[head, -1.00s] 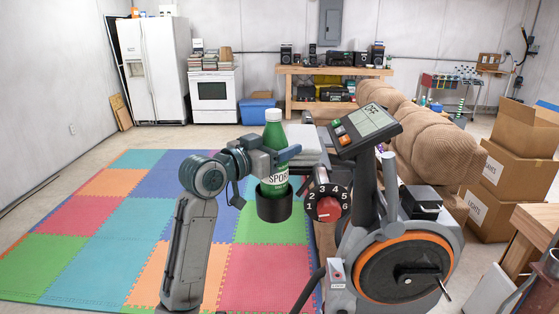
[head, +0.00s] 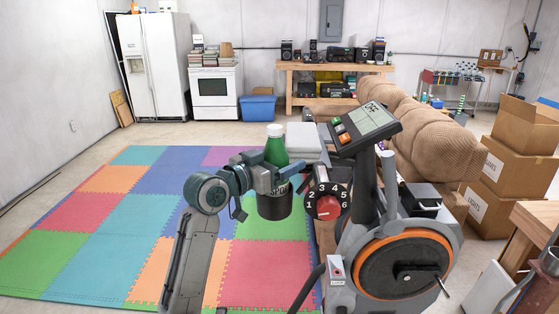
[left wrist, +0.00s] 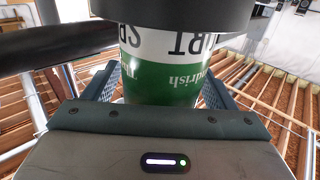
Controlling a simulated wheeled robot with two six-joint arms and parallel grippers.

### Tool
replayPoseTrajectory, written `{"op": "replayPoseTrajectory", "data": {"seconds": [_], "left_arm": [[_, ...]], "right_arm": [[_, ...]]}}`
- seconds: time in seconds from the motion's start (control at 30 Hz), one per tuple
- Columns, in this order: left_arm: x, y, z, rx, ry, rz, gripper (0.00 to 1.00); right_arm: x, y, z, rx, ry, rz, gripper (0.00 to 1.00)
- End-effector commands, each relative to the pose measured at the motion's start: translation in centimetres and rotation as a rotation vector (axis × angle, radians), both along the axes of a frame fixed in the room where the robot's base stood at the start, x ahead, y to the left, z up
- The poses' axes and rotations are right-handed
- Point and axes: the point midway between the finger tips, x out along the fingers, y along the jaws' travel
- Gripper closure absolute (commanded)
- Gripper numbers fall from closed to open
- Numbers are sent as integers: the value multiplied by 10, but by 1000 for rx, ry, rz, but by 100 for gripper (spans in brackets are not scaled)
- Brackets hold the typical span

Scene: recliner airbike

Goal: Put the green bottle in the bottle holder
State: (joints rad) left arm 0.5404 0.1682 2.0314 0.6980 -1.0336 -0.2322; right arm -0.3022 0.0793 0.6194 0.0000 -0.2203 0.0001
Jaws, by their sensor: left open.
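The green bottle (head: 276,150), with a white cap and a white label band, stands upright in the black bottle holder (head: 274,207) beside the exercise bike. Its lower part is hidden by the holder. My left gripper (head: 284,177) is at the bottle just above the holder's rim. In the left wrist view, which is upside down, the bottle (left wrist: 160,75) sits between the open fingers (left wrist: 160,90), and the dark holder (left wrist: 185,14) covers its lower end. My right gripper is in neither view.
The exercise bike's console (head: 365,128) and a numbered red dial (head: 328,206) are close to the right of the holder. A brown recliner (head: 435,155) is behind the bike. Coloured floor mats (head: 110,240) lie clear at the left.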

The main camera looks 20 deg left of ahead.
Motion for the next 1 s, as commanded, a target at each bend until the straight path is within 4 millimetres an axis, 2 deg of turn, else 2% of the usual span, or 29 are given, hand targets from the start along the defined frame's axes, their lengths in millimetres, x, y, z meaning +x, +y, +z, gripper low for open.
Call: {"op": "replayPoseTrajectory", "data": {"seconds": [0.17,0.73,1.0], "left_arm": [[-4,3,1,2,-1,1,21],[-82,45,-1,6,-1,1,21],[-100,56,1,3,-1,2,21]], "right_arm": [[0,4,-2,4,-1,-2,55],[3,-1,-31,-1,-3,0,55],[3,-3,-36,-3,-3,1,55]]}}
